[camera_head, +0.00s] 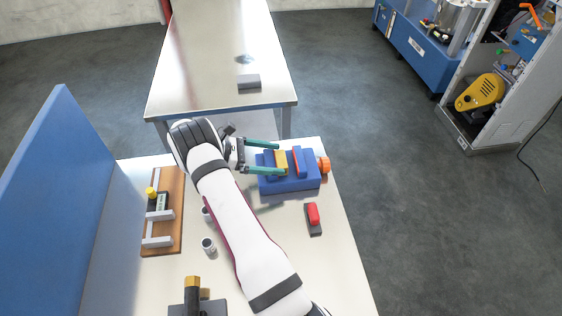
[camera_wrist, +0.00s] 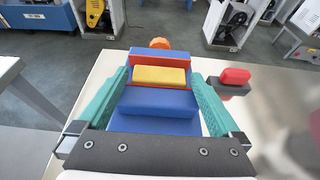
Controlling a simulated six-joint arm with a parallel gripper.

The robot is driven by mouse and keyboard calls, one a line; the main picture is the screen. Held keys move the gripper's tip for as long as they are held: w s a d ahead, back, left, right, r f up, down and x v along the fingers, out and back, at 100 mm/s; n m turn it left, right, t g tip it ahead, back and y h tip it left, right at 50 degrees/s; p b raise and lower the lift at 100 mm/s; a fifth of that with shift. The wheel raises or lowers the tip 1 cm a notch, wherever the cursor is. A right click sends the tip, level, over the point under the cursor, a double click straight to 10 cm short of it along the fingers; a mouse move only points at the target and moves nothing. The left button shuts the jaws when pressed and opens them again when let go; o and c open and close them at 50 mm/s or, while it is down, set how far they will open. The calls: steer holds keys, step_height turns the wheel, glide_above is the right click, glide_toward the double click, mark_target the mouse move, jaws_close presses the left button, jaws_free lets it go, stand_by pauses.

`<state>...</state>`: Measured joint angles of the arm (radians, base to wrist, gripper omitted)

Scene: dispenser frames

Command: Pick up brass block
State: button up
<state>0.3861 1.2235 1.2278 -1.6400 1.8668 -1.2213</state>
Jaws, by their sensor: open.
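The brass block (camera_head: 280,160) is a yellow bar held in a blue vise-like fixture (camera_head: 290,183) with an orange knob (camera_head: 324,164). In the wrist view the brass block (camera_wrist: 159,76) lies across the fixture between a red strip behind it and a blue jaw in front. My gripper (camera_head: 279,157) has two green fingers, spread apart and empty. In the wrist view the fingers of my gripper (camera_wrist: 158,90) stand left and right of the fixture, with the block between them and a little beyond. Contact with the block cannot be made out.
A red piece on a dark base (camera_head: 314,218) stands right of the fixture. A wooden board with grey brackets (camera_head: 163,212) lies on the left. Small grey cylinders (camera_head: 208,245) sit beside my arm. A blue panel (camera_head: 58,200) borders the left. A second table (camera_head: 220,50) stands behind.

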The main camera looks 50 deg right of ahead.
steer(key=shift+s+d+f, duration=0.1)
steer(key=shift+s+d, duration=0.05)
steer(key=c, duration=1.5)
